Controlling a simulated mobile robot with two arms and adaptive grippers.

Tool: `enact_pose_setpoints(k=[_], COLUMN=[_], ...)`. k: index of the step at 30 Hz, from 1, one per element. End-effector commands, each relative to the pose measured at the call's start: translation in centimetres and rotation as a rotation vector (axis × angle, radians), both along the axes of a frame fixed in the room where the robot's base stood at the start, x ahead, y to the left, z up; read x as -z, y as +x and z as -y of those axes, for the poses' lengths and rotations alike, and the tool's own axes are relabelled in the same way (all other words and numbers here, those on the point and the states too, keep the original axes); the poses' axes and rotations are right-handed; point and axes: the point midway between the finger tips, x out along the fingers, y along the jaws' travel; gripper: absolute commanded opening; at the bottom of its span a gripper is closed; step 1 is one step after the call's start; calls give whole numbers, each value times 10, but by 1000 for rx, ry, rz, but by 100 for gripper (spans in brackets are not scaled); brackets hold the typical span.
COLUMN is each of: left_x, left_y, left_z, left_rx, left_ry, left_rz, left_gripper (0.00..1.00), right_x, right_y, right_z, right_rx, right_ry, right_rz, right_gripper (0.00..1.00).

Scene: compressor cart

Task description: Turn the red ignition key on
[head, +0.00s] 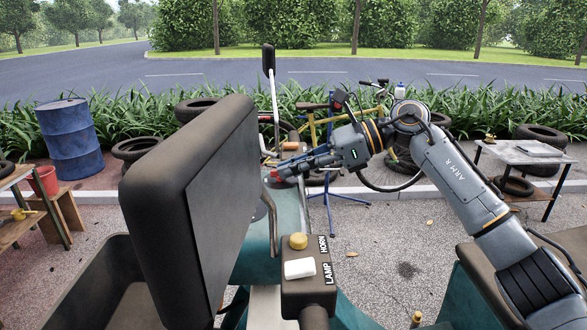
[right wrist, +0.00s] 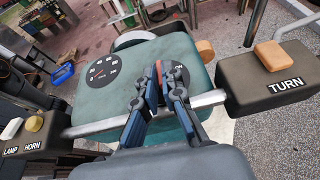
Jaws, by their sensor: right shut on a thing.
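In the head view a bit of red (head: 274,174) shows at my fingertips. My right gripper (head: 284,172) reaches in from the right over the console. In the right wrist view its two fingers (right wrist: 166,76) are closed on the key, one on each side. The fingers hide much of the key and plate, so I cannot tell the key's exact angle. My left gripper is in neither view.
A handlebar crosses the console, with the LAMP and HORN box (head: 307,272) at one end and the TURN box (right wrist: 278,82) at the other. A round gauge (right wrist: 102,71) sits beside the key. A large dark panel (head: 190,205) blocks the head view's left-centre.

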Motion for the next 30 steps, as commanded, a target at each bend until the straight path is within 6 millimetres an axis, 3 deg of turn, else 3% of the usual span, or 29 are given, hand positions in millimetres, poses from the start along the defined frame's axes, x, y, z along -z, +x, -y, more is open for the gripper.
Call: enact_pose_setpoints(k=[8,30], left_x=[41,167], left_y=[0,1], left_z=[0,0], left_rx=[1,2], left_ry=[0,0], left_rz=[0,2], left_gripper=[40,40], right_x=[7,5], right_y=[-5,-19], right_z=[0,-10], right_rx=[165,820], right_ry=[-1,2], right_rz=[11,12], right_gripper=[0,0])
